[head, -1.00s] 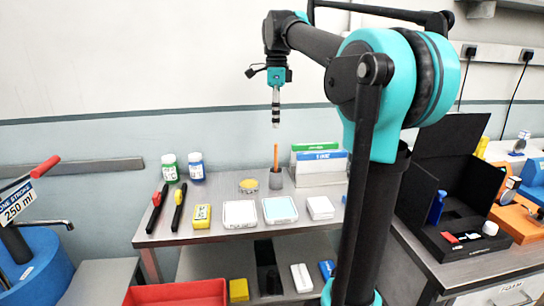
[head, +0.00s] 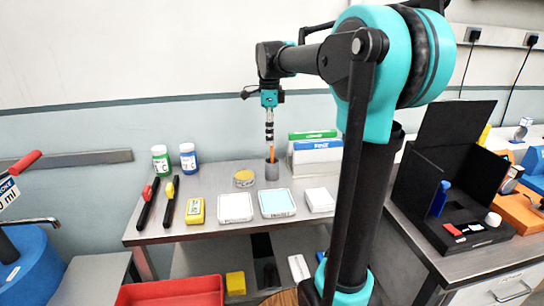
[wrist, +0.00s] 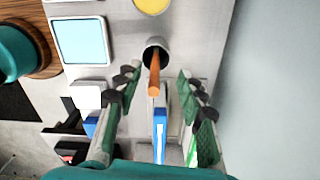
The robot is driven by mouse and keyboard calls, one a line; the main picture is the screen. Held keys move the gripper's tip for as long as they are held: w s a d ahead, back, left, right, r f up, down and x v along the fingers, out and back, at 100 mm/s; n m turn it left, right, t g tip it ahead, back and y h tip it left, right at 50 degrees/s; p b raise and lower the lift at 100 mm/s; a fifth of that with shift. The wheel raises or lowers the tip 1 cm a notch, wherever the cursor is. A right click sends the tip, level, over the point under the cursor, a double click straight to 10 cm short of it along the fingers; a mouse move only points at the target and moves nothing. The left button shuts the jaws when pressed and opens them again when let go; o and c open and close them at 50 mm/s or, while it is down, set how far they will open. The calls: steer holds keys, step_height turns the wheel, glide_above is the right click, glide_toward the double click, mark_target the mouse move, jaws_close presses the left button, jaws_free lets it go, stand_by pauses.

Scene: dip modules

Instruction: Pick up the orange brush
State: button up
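The orange brush (head: 272,153) stands upright in a small grey cup (head: 272,172) on the metal bench. In the wrist view the brush (wrist: 154,75) points up towards the camera out of the cup (wrist: 153,48). My gripper (head: 270,139) hangs straight down above the cup, its tips close to the top of the brush. In the wrist view my gripper (wrist: 161,88) is open, with one finger on each side of the brush and a gap to both. The lower part of the brush is hidden inside the cup.
A yellow round dish (head: 244,178), pale square trays (head: 277,203) and a yellow block (head: 195,211) lie nearby. Two bottles (head: 161,160) stand at the back left. A red bin (head: 170,292) is below.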

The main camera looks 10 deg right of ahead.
mark_target(272, 151)
steer(key=shift+s+d+f, duration=0.1)
steer(key=shift+f, duration=0.9)
steer(key=shift+s+d+f, duration=0.15)
steer(key=shift+f, duration=0.9)
steer(key=shift+s+d+f, duration=0.1)
steer(key=shift+f, duration=0.9)
jaws_close()
